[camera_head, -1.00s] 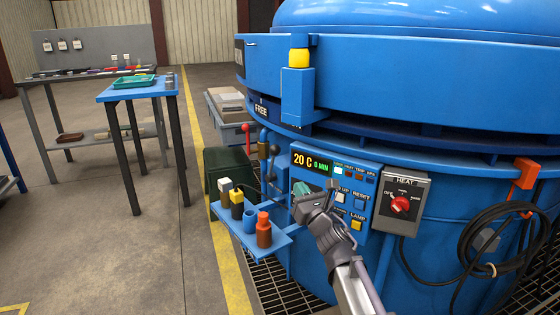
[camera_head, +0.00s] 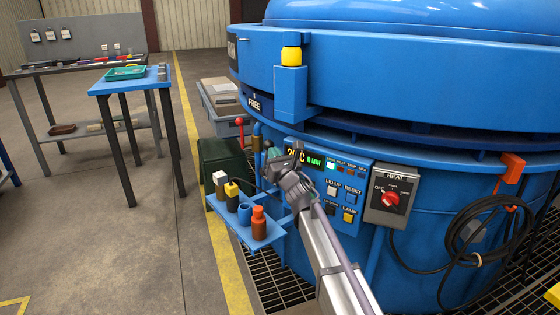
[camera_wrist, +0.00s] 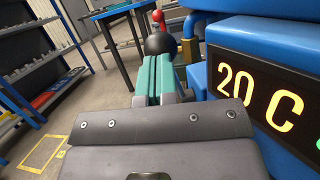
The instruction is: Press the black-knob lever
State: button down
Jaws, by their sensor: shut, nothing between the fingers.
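The black-knob lever's round black knob (camera_wrist: 160,43) shows in the wrist view directly beyond the fingertips of my gripper (camera_wrist: 155,62). The teal fingers are together with nothing between them. The fingertips overlap the knob's lower edge in this view, and I cannot tell whether they touch it. In the head view my gripper (camera_head: 273,152) is at the left end of the control panel (camera_head: 338,185), beside the levers. There the black knob is mostly hidden by the gripper.
A red-knob lever (camera_head: 240,122) stands left of my gripper. A blue shelf (camera_head: 262,238) below holds several small containers, including an orange bottle (camera_head: 258,222). The heat switch box (camera_head: 392,196) is at the right. The furnace body (camera_head: 420,90) rises close behind.

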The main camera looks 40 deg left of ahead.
jog(key=shift+a, duration=0.1)
jog(key=a+r+p, duration=0.1)
jog(key=w+a+r+p, duration=0.1)
jog(key=a, duration=0.1)
jog(key=a+r+p, duration=0.1)
jog(key=a, duration=0.1)
jog(key=shift+w+a+r, duration=0.1)
jog(key=shift+w+r, duration=0.2)
jog(key=shift+a, duration=0.25)
jog(key=shift+s+d+f, duration=0.25)
jog(key=shift+d, duration=0.2)
jog(key=b+v, duration=0.2)
jog(key=v, duration=0.7)
jog(key=shift+s+d+b, duration=0.15)
jog(key=shift+d+b, duration=0.15)
jog(key=shift+f, duration=0.15)
